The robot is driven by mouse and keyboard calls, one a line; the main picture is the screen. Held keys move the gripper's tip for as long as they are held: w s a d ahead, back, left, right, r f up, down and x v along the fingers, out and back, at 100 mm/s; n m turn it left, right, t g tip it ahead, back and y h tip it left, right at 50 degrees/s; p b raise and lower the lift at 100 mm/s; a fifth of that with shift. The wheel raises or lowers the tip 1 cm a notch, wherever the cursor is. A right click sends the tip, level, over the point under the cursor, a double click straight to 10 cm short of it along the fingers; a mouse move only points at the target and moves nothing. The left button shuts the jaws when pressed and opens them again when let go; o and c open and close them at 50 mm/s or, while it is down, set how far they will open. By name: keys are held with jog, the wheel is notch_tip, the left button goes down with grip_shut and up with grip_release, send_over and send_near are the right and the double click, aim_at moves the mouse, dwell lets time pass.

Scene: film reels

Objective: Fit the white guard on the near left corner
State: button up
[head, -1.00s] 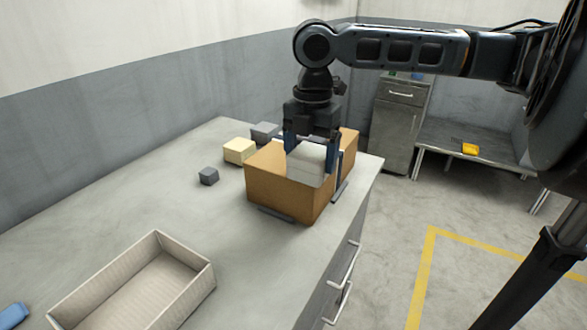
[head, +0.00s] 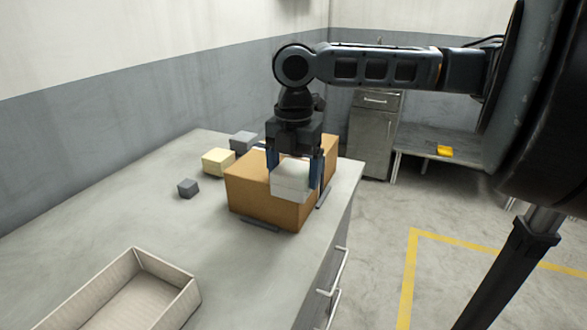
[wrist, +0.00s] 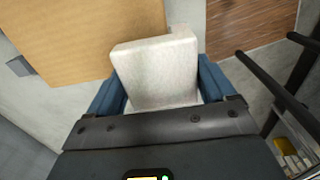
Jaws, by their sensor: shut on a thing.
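The white guard (head: 290,180) is a pale block between the fingers of my gripper (head: 295,168). It overlaps the upper part of the brown box's (head: 250,199) corner that faces the camera in the head view. In the wrist view the guard (wrist: 158,75) lies over a corner of the box top (wrist: 70,40). The blue fingers stand on either side of the guard, shut on it. I cannot tell whether the guard touches the box. The box corner behind it is hidden.
Dark strips (head: 260,224) lie along the box's base. A small dark grey block (head: 188,188), a cream block (head: 218,161) and a grey block (head: 243,141) are left of the box. An open tray (head: 178,304) stands in front. The worktop (head: 130,220) between is clear.

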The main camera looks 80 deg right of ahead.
aim_at(294, 169)
jog(key=o, duration=0.9)
notch_tip(294, 169, up, 13)
jog(key=shift+r+p, duration=0.15)
jog(key=shift+p, duration=0.35)
